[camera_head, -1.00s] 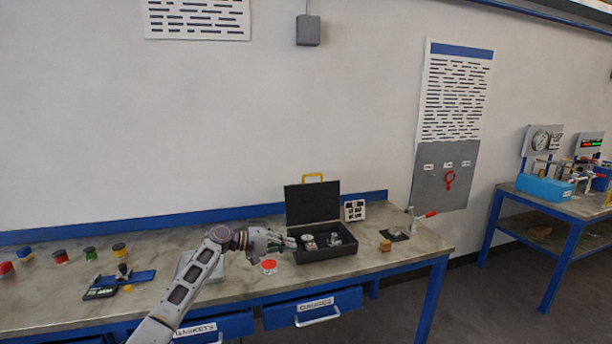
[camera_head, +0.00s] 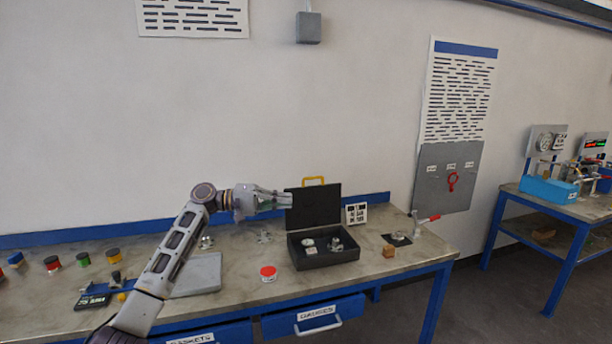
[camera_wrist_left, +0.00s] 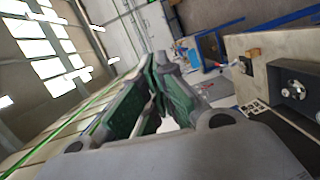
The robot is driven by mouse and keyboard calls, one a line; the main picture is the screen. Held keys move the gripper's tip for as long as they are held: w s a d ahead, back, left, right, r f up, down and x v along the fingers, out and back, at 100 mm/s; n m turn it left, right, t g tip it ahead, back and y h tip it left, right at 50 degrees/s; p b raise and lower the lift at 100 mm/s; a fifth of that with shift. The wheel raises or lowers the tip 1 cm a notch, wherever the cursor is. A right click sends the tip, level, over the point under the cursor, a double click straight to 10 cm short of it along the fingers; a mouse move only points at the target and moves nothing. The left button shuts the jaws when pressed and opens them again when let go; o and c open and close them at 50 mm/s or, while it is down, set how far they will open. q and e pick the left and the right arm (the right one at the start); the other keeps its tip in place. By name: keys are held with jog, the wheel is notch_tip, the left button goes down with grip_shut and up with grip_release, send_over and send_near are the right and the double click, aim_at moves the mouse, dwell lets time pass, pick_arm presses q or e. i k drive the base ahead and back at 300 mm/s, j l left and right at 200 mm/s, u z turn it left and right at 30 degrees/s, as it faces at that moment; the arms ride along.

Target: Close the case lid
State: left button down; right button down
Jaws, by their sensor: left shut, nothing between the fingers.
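The black case (camera_head: 330,257) stands on the workbench with its lid (camera_head: 314,205) open and upright at the back. A yellow handle (camera_head: 313,180) is on the lid's top edge. Round metal parts (camera_head: 309,246) lie in the case. My left gripper (camera_head: 289,200) is shut and empty, level with the lid at its left edge; I cannot tell whether it touches. In the left wrist view the case interior (camera_wrist_left: 293,90) shows at the right, beyond the fingers. My right gripper is not in view.
A red-lidded jar (camera_head: 268,273) stands left of the case, and a grey plate (camera_head: 197,275) lies farther left. Several coloured jars (camera_head: 83,259) stand at far left.

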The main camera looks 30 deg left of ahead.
aim_at(316, 205)
jog(key=i+j, duration=1.5)
jog(key=j, duration=0.15)
